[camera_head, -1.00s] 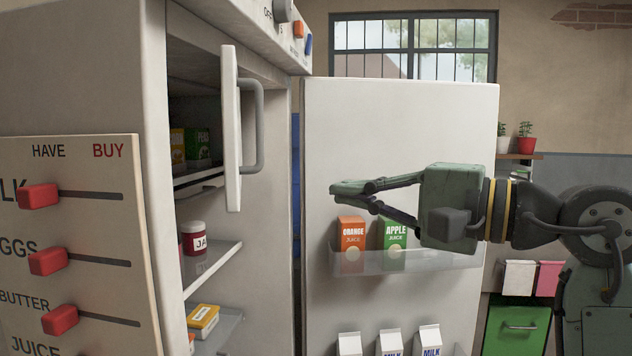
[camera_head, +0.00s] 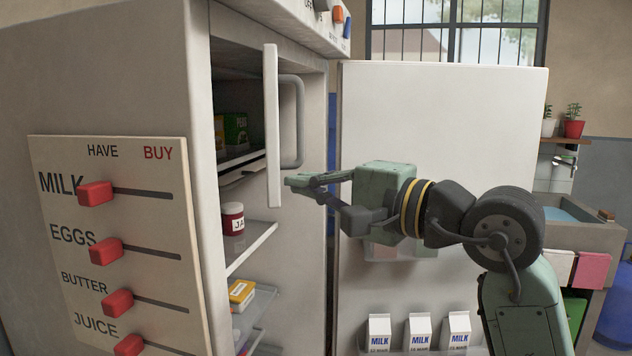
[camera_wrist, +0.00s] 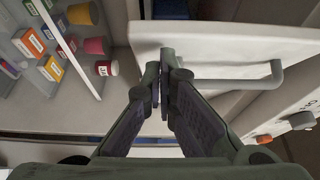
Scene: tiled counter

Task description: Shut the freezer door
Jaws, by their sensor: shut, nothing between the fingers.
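The freezer door (camera_head: 272,120) is a small white inner door high in the fridge. It stands open and shows nearly edge-on, with a grey bar handle (camera_head: 293,120) on its right face. Behind it the freezer compartment shows boxes, one a green pea box (camera_head: 235,130). My gripper (camera_head: 291,182) is shut and empty, its fingertips just right of the door's lower part, below the handle. In the wrist view the fingertips (camera_wrist: 165,78) overlap the end of the door panel (camera_wrist: 230,42), beside the handle (camera_wrist: 235,83). I cannot tell whether they touch it.
The large fridge door (camera_head: 440,120) stands wide open behind my arm, with milk cartons (camera_head: 420,332) in its lower rack. Below the freezer are shelves with a jar (camera_head: 233,218) and a yellow box (camera_head: 241,292). A slider board (camera_head: 110,240) is on the fridge's left side.

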